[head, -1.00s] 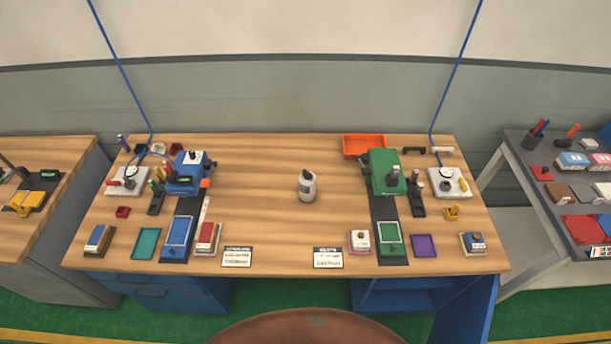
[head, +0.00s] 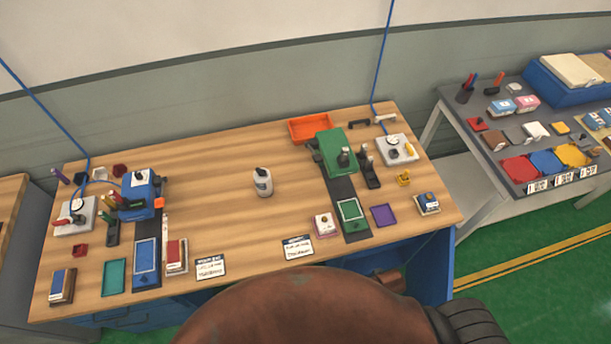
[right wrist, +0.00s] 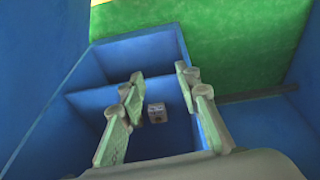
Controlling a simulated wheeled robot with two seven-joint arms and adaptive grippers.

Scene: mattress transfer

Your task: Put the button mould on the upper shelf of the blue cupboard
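The blue cupboard (head: 437,268) stands under the right end of the wooden workbench; its inside is mostly hidden in the head view. In the right wrist view, blue walls and a divider (right wrist: 120,95) of the cupboard surround my right gripper (right wrist: 162,95). Its fingers are spread apart. A small pale block (right wrist: 157,113) with a dark mark shows between the fingers, apart from both, on a blue surface beyond them. It may be the button mould; I cannot tell for sure. My left gripper is not in view.
The wooden workbench (head: 220,225) holds a white bottle (head: 263,182), a green machine (head: 331,150), a blue machine (head: 137,190) and an orange tray (head: 312,128). A grey table (head: 470,130) with coloured pads stands at the right. Green floor (head: 540,270) lies open in front of it.

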